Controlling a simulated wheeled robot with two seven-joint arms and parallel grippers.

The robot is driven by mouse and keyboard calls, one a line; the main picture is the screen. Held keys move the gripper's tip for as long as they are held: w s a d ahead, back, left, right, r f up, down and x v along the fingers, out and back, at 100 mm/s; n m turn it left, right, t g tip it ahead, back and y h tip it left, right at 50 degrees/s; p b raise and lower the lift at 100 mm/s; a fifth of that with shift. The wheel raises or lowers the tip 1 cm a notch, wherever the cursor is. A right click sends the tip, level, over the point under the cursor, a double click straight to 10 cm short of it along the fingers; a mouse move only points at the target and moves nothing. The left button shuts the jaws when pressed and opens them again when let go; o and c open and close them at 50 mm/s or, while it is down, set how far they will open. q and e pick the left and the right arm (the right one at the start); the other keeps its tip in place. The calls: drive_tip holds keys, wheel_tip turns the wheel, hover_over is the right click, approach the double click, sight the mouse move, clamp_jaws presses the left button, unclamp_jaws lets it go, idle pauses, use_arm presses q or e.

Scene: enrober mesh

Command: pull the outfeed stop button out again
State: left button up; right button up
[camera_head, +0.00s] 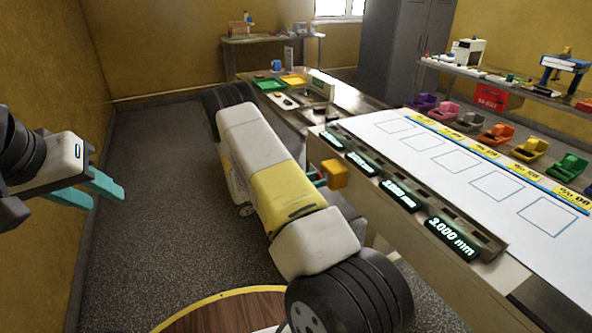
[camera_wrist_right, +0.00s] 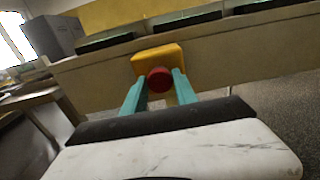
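The outfeed stop button is a round red knob (camera_wrist_right: 159,80) on a yellow box (camera_wrist_right: 158,58). The box (camera_head: 334,173) is mounted on the side of the long bench, below the number displays. My right gripper (camera_wrist_right: 160,84) faces the knob, with one teal finger on each side of it. The fingers look spread about as wide as the knob; whether they touch it is unclear. In the head view my right arm hides most of this gripper. My left gripper (camera_head: 98,194) is open and empty at the far left, away from the bench.
The bench edge carries several lit displays (camera_head: 452,238), just above the button box. A white sheet with outlined squares (camera_head: 450,160) covers the bench top, with coloured bins (camera_head: 499,134) beyond it. Open floor (camera_head: 150,210) lies to the left.

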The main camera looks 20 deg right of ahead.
clamp_jaws()
idle(1.1)
